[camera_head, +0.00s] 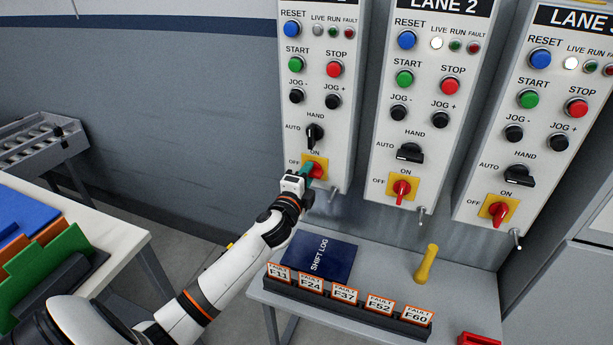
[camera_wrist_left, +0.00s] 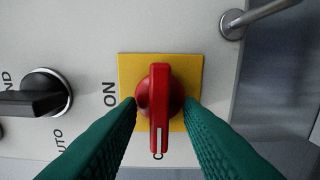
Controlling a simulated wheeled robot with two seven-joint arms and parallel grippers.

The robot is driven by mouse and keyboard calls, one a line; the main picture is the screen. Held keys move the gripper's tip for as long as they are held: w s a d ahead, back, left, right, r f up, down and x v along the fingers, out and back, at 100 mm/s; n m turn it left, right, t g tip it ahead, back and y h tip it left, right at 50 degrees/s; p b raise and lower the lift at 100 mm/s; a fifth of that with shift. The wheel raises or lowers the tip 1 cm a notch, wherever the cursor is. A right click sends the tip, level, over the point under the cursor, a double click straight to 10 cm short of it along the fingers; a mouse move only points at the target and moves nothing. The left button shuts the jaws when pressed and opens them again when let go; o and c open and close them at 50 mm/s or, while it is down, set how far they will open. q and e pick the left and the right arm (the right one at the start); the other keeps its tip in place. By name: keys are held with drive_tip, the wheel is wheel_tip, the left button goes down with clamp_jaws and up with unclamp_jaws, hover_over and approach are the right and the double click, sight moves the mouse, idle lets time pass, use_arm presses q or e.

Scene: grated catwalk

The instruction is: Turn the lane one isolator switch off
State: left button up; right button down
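The lane one isolator switch (camera_head: 318,171) is a red handle on a yellow plate, low on the leftmost panel. My left gripper partly covers it in the head view. In the wrist view the red handle (camera_wrist_left: 159,105) stands lengthwise down the picture, across from the ON label's direction. Its white-marked end points down to the partly hidden OFF label. My left gripper (camera_head: 305,173) is at the switch. Its green fingers (camera_wrist_left: 160,103) are open, one on each side of the handle, with gaps between. My right gripper is not in view.
The lane one LIVE lamp (camera_head: 318,30) looks grey; the lane two LIVE lamp (camera_head: 437,43) is white. The lane two isolator (camera_head: 402,188) and lane three isolator (camera_head: 498,211) sit to the right. A metal lever (camera_wrist_left: 262,14) is near the switch. A shelf (camera_head: 350,318) holds fault cards below.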

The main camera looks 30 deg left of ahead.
use_arm(q)
drive_tip(key=b+v, duration=0.2)
drive_tip(key=v, duration=1)
drive_tip(key=shift+f, duration=0.1)
